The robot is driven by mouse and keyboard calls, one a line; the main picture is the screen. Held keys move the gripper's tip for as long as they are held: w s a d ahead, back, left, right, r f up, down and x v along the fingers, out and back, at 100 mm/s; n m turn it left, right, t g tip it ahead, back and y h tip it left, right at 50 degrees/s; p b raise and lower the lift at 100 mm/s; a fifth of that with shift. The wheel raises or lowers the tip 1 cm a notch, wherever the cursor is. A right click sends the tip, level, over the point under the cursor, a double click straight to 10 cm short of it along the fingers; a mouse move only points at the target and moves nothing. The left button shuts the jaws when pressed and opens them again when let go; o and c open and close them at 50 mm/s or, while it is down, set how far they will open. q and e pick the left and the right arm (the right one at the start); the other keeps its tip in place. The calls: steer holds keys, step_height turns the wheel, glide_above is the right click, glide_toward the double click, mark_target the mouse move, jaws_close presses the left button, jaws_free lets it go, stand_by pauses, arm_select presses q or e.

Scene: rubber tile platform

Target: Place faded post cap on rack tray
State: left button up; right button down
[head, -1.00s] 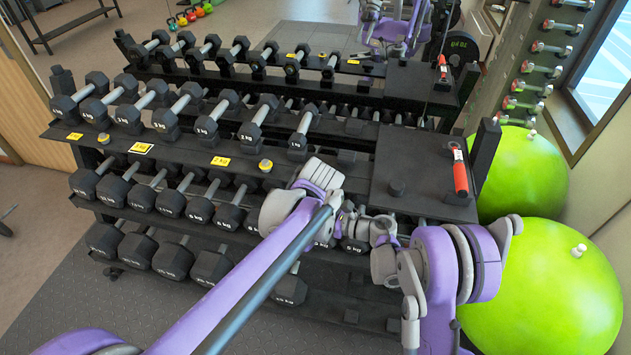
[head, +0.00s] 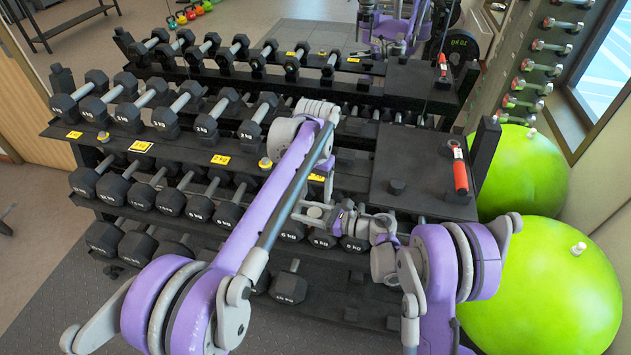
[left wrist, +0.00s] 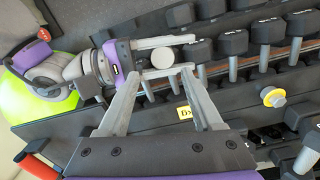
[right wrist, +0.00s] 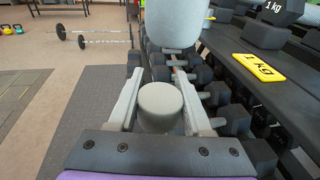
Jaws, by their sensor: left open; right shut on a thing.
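The faded post cap is a short pale grey cylinder (right wrist: 160,100) between the fingers of my right gripper (right wrist: 162,92) in the right wrist view. The left wrist view shows the cap's round end (left wrist: 163,57) with a right finger on each side. In the head view my right gripper (head: 314,212) is over the rack's front, left of the flat black tray (head: 425,165). My left gripper (left wrist: 163,78) is open and empty, its fingertips close to the cap in the picture; whether they touch I cannot tell. My left arm hides it in the head view.
Dumbbells (head: 207,123) fill the tiers to the left. A yellow-ringed knob (head: 265,163) sits on the shelf edge. Green balls (head: 540,290) stand at right.

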mark_target(316, 213)
arm_select(q)
step_height(316, 213, down, 8)
steer(key=shift+f, duration=0.1)
stand_by(0.4)
steer(key=c, duration=0.9)
steer(key=shift+d, duration=0.1)
jaws_close()
arm_select(e)
steer(key=c, duration=0.5)
jaws_free()
steer(key=shift+o, duration=1.2)
